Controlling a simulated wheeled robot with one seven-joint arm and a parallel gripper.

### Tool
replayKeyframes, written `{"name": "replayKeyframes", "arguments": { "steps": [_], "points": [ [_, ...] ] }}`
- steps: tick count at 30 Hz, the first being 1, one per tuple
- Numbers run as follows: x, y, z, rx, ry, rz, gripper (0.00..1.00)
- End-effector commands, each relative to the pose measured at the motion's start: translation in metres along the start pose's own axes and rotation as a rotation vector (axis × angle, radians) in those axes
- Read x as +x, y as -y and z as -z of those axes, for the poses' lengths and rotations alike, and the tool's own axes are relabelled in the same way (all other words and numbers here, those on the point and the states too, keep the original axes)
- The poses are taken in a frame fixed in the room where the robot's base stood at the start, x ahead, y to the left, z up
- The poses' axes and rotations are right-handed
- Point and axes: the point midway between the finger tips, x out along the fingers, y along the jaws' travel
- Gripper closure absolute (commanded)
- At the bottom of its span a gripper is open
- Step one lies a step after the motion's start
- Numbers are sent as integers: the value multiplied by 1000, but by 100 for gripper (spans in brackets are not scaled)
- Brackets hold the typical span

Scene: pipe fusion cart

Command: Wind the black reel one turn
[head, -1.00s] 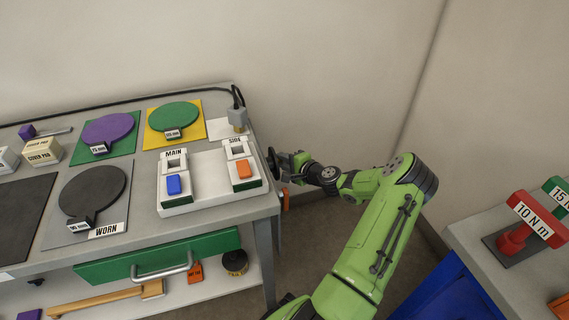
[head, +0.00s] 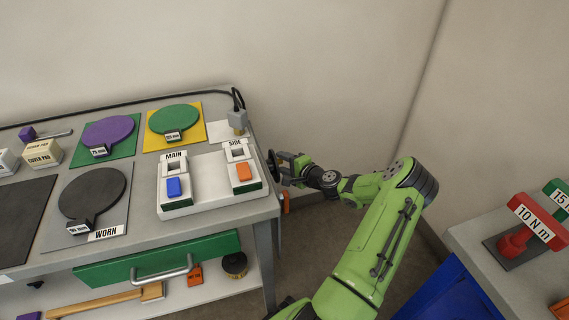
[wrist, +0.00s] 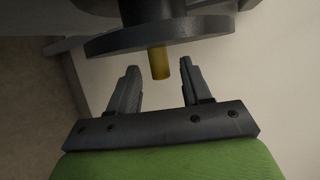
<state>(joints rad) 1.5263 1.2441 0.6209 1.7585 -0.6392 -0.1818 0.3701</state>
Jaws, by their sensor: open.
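The black reel (head: 273,165) is mounted on the right end of the cart, seen nearly edge-on in the head view. In the wrist view the reel's dark disc (wrist: 160,32) fills the top, with a short brass-coloured handle peg (wrist: 160,63) sticking out from it. My gripper (wrist: 161,88) is open, its two fingers pointing at the reel. The peg's end lies between the fingertips as seen, with a gap on both sides. In the head view my gripper (head: 290,166) is at the reel's right side; its fingertips are too small to make out there.
The cart top (head: 140,230) holds a white tray with the MAIN and SIDE switches (head: 240,172), a grey plug (head: 237,118) and several coloured discs on plates. A bench with a red 10 N m tool (head: 520,235) stands at the right. Bare wall lies behind.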

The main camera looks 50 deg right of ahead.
Motion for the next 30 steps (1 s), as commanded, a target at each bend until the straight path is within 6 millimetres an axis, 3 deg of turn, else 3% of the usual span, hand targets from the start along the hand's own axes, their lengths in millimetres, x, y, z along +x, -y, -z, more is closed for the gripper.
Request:
{"name": "replayKeyframes", "arguments": {
  "steps": [5, 12, 18, 22, 30],
  "points": [
    [-29, 2, 1, 3, -4, -2, 52],
    [-98, 3, 1, 3, -6, -2, 52],
    [-143, 2, 0, 2, -3, 0, 52],
    [-156, 1, 0, 1, -1, 0, 52],
    [-157, 0, 0, 0, 0, 0, 52]
  ]
}}
